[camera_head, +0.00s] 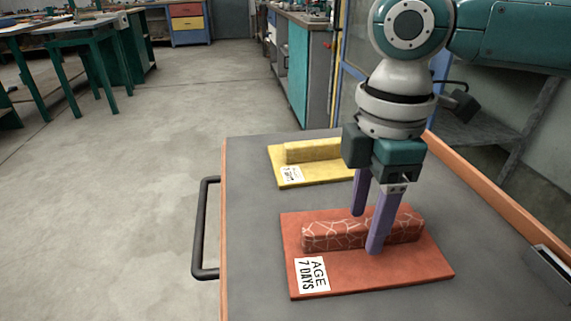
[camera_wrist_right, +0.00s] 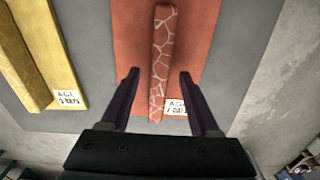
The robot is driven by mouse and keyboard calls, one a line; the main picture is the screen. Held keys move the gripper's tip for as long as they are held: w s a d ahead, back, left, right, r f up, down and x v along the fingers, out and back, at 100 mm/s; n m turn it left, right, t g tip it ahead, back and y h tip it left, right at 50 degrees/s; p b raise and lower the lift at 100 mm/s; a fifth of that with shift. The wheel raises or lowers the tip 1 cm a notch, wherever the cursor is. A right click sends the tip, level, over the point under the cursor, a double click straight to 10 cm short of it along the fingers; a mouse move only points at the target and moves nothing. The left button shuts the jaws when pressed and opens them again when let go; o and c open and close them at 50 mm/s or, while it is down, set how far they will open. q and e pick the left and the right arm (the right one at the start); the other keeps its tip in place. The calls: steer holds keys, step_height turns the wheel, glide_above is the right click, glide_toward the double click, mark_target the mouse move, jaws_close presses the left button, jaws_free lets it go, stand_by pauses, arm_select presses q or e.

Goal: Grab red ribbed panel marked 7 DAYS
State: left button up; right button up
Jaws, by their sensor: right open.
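The red panel (camera_head: 385,276) lies flat on a grey cart top, with a raised red bar (camera_head: 325,235) patterned with pale crack lines along it. A white label (camera_head: 312,275) at its near left corner reads AGE 7 DAYS. My right gripper (camera_head: 366,232) points down over the panel, open, with one purple finger on each side of the bar. The right wrist view shows the bar (camera_wrist_right: 162,50) between the two fingers, with a gap on both sides. The red panel's label (camera_wrist_right: 176,107) is partly hidden by a finger there. My left gripper is not in view.
A yellow panel (camera_head: 322,176) with its own bar and label lies behind the red one, partly hidden by my right arm. The cart top (camera_head: 245,235) has orange rims and a black handle (camera_head: 203,230) at left.

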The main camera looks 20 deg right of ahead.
jaws_close()
stand_by(0.4)
steer(key=shift+r, duration=0.1)
stand_by(0.8)
